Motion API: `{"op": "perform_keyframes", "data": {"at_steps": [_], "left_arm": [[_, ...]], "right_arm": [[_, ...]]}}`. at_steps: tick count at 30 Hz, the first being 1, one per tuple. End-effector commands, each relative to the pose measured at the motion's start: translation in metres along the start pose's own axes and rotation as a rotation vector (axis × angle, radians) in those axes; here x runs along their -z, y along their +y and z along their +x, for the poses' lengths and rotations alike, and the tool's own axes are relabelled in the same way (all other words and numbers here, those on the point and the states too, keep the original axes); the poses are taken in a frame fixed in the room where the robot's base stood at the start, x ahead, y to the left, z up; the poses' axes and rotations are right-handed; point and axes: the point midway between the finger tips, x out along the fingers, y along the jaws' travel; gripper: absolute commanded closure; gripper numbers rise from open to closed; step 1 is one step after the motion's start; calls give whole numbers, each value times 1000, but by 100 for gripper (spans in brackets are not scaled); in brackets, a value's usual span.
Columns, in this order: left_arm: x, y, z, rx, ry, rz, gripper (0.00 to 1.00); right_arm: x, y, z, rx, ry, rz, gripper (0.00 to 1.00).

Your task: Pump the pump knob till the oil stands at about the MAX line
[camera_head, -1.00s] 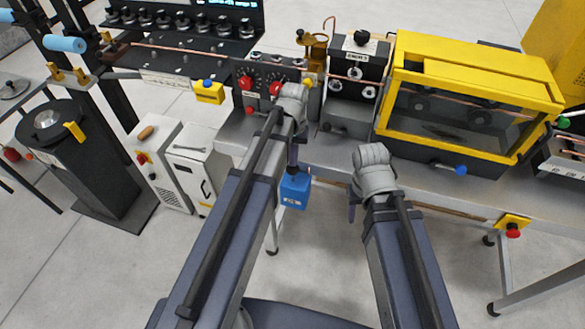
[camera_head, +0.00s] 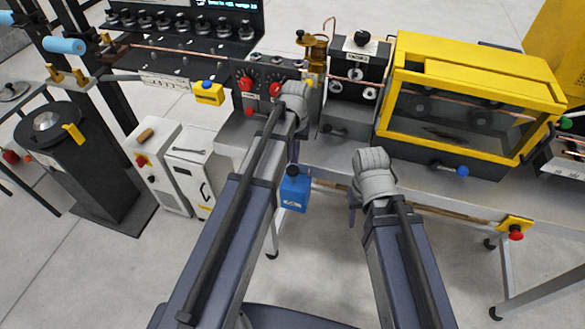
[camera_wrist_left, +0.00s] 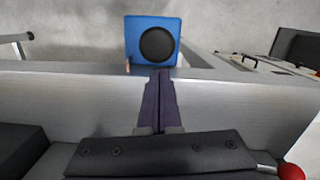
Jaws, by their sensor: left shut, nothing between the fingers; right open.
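The pump is a blue box (camera_head: 295,195) with a round black knob (camera_head: 292,171) on top, below the bench's front edge in the head view. In the left wrist view the black knob (camera_wrist_left: 157,45) shows from above on the blue box (camera_wrist_left: 133,30). My left gripper (camera_head: 293,153) is shut and empty; its fingertips (camera_wrist_left: 160,73) appear just beside the knob in the wrist view. Contact cannot be told. My right gripper (camera_head: 353,212) is open and empty, to the right of the pump, its fingers mostly hidden. I cannot make out the oil level or a MAX line.
The grey bench (camera_head: 230,140) runs close behind the pump. On it stand a panel with red knobs (camera_head: 246,84), a brass fitting (camera_head: 316,50), a roller unit (camera_head: 358,70) and a yellow-framed enclosure (camera_head: 480,55). White cabinets (camera_head: 190,160) stand to the left.

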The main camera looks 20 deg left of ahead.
Motion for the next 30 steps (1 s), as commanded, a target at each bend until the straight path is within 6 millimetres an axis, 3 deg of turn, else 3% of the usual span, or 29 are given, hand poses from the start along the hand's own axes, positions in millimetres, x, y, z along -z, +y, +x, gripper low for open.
{"op": "perform_keyframes", "data": {"at_steps": [8,22,30], "left_arm": [[0,0,-13,0,0,0,100],[0,0,-72,0,0,0,100],[1,0,-78,0,0,0,100]], "right_arm": [[-1,1,-13,0,0,0,50],[-4,7,-71,1,0,6,50],[-5,7,-77,2,0,9,50]]}}
